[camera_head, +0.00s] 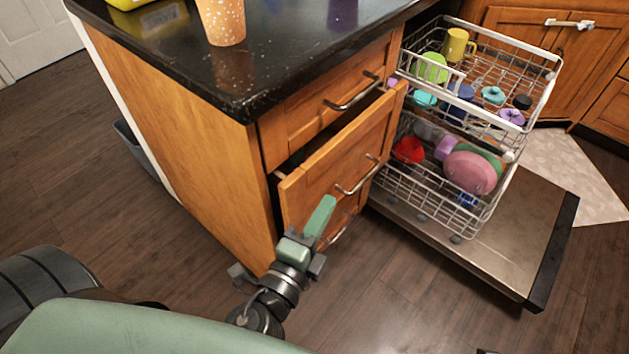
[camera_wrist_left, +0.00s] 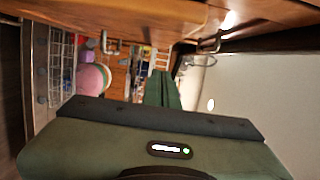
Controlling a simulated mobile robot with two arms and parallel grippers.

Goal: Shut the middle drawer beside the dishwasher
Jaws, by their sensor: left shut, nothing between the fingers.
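The middle drawer (camera_head: 318,165) is pulled partly out of the wooden cabinet, with a dark gap over its front. Its metal handle (camera_head: 357,178) is on the front's right part. My left gripper (camera_head: 322,214) is shut and empty, low in front of the drawer's front, left of and below the handle. I cannot tell whether the fingertips touch the drawer. The green fingers also show closed together in the left wrist view (camera_wrist_left: 162,90). The dishwasher door (camera_head: 510,240) is down, right of the drawer.
The dishwasher's upper rack (camera_head: 480,75) and lower rack (camera_head: 440,165) are out and loaded with dishes, close beside the drawer. The top drawer (camera_head: 325,95) is shut. An orange cup (camera_head: 222,22) stands on the black countertop (camera_head: 285,45).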

